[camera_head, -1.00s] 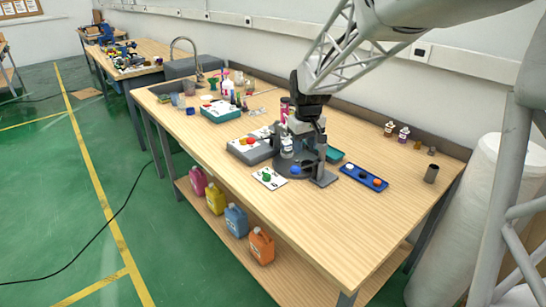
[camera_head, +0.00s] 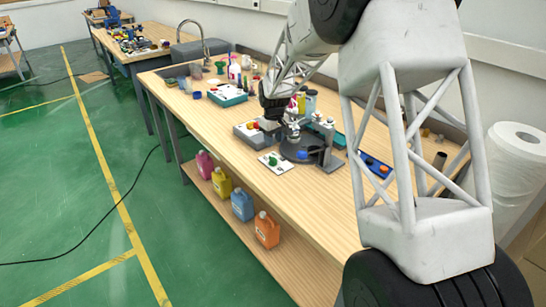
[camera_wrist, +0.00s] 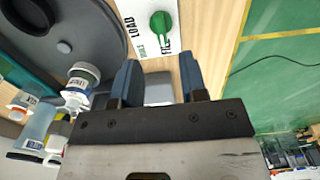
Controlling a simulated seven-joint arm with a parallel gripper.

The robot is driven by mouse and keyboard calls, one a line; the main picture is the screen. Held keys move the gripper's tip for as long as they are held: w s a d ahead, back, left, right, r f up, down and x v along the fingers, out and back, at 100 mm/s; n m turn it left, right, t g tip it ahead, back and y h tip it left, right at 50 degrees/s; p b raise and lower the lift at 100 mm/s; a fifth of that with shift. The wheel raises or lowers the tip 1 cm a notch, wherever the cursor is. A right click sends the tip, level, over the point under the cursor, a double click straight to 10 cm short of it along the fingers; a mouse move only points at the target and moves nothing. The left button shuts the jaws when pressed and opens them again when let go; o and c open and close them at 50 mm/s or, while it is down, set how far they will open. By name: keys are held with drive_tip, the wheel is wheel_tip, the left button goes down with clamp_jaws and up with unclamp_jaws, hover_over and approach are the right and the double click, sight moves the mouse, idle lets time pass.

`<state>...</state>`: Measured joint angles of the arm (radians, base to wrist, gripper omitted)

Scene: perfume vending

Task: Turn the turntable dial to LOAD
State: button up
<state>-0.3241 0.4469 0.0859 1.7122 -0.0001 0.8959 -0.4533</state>
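The dial is a green knob (camera_wrist: 161,24) on a white plate (camera_wrist: 143,12) printed LOAD and FILL. In the head view the green knob (camera_head: 272,161) is small, on its plate beside the turntable at the table's front edge. The dark grey round turntable (camera_head: 296,154) also fills the upper left of the wrist view (camera_wrist: 100,50). My gripper (camera_wrist: 158,78) is open and empty, its two blue fingers apart. The knob lies just beyond the fingertips in the picture, untouched. In the head view my gripper's fingertips are unclear.
Small white-capped bottles (camera_wrist: 80,88) stand on the turntable side, left of my fingers. A grey box with coloured buttons (camera_head: 250,137) sits left of the turntable. A blue tray (camera_head: 376,165) lies to the right. Coloured jugs (camera_head: 243,204) stand on the shelf below.

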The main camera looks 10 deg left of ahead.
sight(273, 157)
drive_tip(key=shift+w+a+f, duration=0.15)
drive_tip(key=shift+w+a, duration=0.05)
drive_tip(key=shift+f, duration=0.2)
drive_tip(key=shift+f, duration=3.75)
drive_tip(key=shift+c, duration=0.3)
clamp_jaws()
